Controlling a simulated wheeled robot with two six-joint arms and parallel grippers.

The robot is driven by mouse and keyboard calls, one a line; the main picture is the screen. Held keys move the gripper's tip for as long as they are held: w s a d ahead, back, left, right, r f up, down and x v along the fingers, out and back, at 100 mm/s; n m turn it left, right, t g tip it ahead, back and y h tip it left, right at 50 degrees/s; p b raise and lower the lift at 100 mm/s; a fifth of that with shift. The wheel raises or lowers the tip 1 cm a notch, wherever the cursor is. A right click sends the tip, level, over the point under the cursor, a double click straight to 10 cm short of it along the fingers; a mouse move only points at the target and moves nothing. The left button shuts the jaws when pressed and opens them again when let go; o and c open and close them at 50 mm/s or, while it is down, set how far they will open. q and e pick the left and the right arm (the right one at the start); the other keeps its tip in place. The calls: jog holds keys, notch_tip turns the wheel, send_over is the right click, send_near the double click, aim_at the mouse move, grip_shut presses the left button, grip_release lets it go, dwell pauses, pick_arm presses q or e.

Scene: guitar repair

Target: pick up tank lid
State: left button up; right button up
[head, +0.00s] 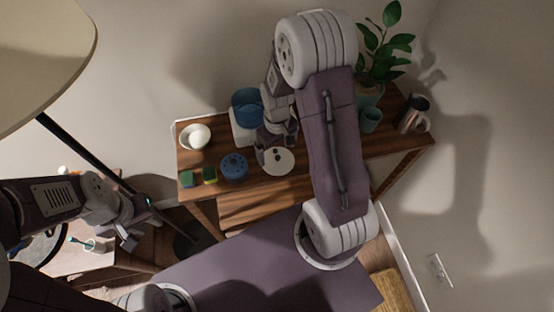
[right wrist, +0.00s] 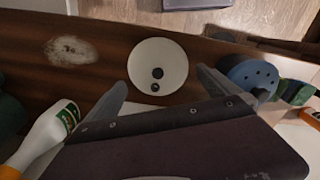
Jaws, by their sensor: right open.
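A white round disc with two dark round spots, which looks like the tank lid (head: 280,161), lies flat on the wooden table near its front edge. It also shows in the right wrist view (right wrist: 150,62). My right gripper (head: 271,148) is over the table at the lid's back left edge. In the right wrist view my right gripper (right wrist: 162,84) is open, with one finger to each side of the lid's near edge and nothing between them. My left gripper (head: 132,230) is far off at the lower left, away from the table; its jaw opening is unclear.
A teal cup (head: 370,120), a mug (head: 414,115) and a plant (head: 385,50) stand right.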

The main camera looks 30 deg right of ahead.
aim_at(278, 158)
jog(key=f, duration=0.4)
jog(key=shift+d+f, duration=0.1)
jog(key=shift+d, duration=0.1)
jog(key=shift+w+f, duration=0.1)
jog(key=shift+w, duration=0.05)
jog(key=shift+s+a, duration=0.1)
jog(key=shift+s, duration=0.15)
grip_shut()
jog(key=shift+s, duration=0.1)
